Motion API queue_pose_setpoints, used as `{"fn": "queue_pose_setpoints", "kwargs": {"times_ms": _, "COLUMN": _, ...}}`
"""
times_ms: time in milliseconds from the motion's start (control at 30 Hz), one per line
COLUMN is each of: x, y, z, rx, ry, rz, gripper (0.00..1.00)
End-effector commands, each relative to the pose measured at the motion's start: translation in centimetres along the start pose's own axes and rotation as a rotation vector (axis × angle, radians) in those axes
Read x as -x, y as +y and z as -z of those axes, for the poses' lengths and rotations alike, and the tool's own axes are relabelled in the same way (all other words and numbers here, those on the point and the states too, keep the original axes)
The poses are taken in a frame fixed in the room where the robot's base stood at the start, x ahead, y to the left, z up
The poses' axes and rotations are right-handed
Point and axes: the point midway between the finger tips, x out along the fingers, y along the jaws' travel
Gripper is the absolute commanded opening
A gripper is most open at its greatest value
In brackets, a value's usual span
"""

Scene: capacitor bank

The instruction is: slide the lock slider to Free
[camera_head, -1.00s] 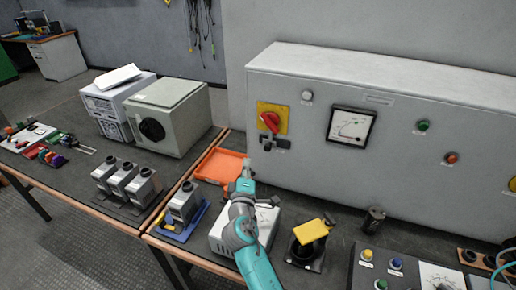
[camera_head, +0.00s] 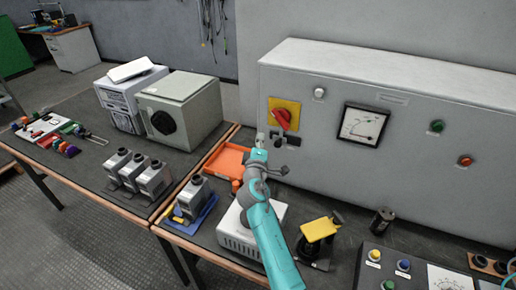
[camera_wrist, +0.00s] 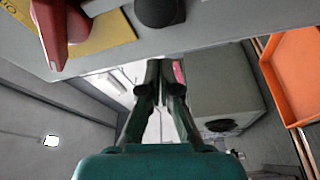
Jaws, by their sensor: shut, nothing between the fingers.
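The lock slider (camera_head: 287,139) is a small dark fitting on the grey cabinet front, just below the red rotary switch (camera_head: 282,118) on its yellow plate. In the wrist view a dark rounded knob (camera_wrist: 158,10), which looks like the slider's, stands at the top beside the red handle (camera_wrist: 50,30). My gripper (camera_head: 261,137) is beside the slider, to its left in the head view. Its fingers (camera_wrist: 160,68) are shut and empty, below the knob in the wrist view, and appear apart from it. The slider's setting and any Free label are not readable.
The grey cabinet (camera_head: 400,105) with a meter (camera_head: 362,124) and several buttons fills the right. An orange tray (camera_head: 224,165) lies on the bench to the left of my arm. A yellow-topped device (camera_head: 319,229) stands right of my arm. A grey-green box (camera_head: 181,108) stands further left.

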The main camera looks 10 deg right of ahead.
Motion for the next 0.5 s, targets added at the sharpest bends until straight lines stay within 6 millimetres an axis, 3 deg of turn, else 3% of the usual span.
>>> {"fn": "queue_pose_setpoints", "kwargs": {"times_ms": 200, "x": 1.1, "y": -0.2, "z": -2.6, "rx": 0.002, "ry": -0.002, "rz": 0.002, "gripper": 0.00}}
{"fn": "queue_pose_setpoints", "kwargs": {"times_ms": 500, "x": 1.5, "y": -0.2, "z": -3.6, "rx": 0.001, "ry": -0.001, "rz": 0.002, "gripper": 0.00}}
